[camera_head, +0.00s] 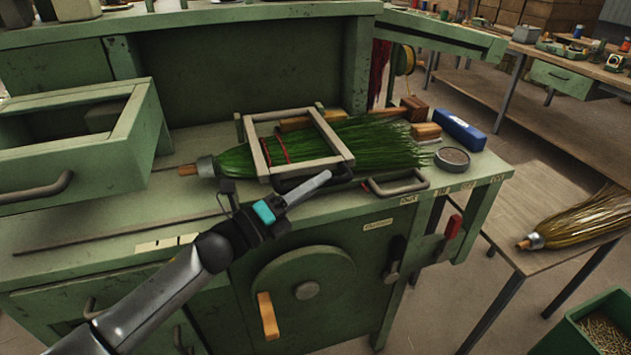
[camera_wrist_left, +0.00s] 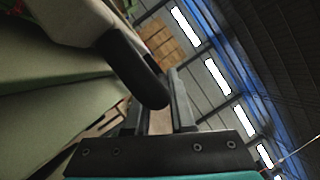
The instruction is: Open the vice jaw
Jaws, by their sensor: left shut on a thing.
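The vice jaw (camera_head: 259,150) is a pale rectangular metal frame on the green workbench, lying around a green-bristled broom (camera_head: 385,145) bound with red cord. A black handle (camera_head: 342,175) runs along the jaw's front side. My left gripper (camera_head: 322,179) is at this handle and shut on it. In the left wrist view the dark rounded handle (camera_wrist_left: 140,72) sits between the two fingers (camera_wrist_left: 158,115), joined to a pale bar. The fingers hide part of the handle in the head view. My right gripper is not in view.
An open green drawer (camera_head: 75,150) juts out at the left. A grey bar handle (camera_head: 397,186), a round tin (camera_head: 452,159) and a blue box (camera_head: 459,130) lie right of the jaw. A wheel with a wooden handle (camera_head: 268,316) is on the bench front.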

